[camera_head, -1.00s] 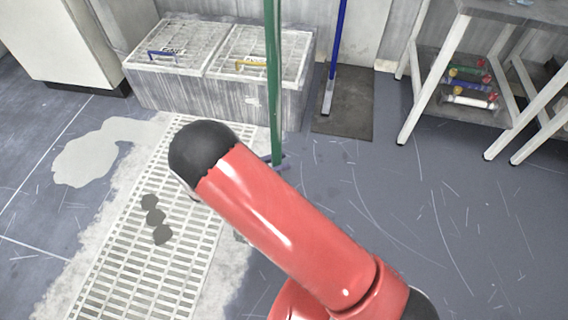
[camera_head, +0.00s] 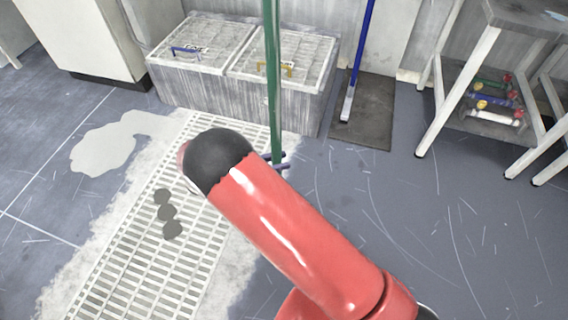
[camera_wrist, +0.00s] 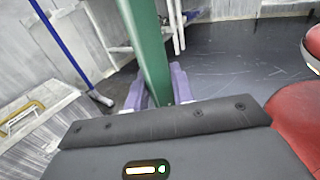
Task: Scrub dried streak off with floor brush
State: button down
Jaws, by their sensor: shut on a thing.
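A green pole (camera_head: 273,85) stands nearly upright in the head view. My gripper (camera_head: 279,161) is shut around it with bluish-purple fingers. The wrist view shows the green pole (camera_wrist: 148,50) between the two fingers (camera_wrist: 157,92). The pole's lower end is hidden behind my arm, so I cannot see a brush head. A pale grey patch (camera_head: 100,150) lies on the floor at left, by the pale border of a floor grating (camera_head: 150,260). Several dark grey spots (camera_head: 168,213) run in a short line on the grating. I cannot tell which mark is the dried streak.
A grey two-lidded box (camera_head: 240,95) stands behind the grating. A blue-handled tool (camera_head: 360,55) stands on a dark mat (camera_head: 365,125). A white-legged bench (camera_head: 455,95) holds coloured items on its low shelf at right. A pale cabinet (camera_head: 85,40) stands back left. Scratched floor at right is clear.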

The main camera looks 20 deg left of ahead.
jog(key=shift+a, duration=0.3)
jog(key=shift+w+a+r+b, duration=0.1)
jog(key=shift+a+b, duration=0.55)
jog(key=shift+a, duration=1.1)
jog(key=a+b, duration=0.1)
jog(key=a, duration=0.2)
jog(key=shift+a+b, duration=0.25)
jog(key=shift+b, duration=0.05)
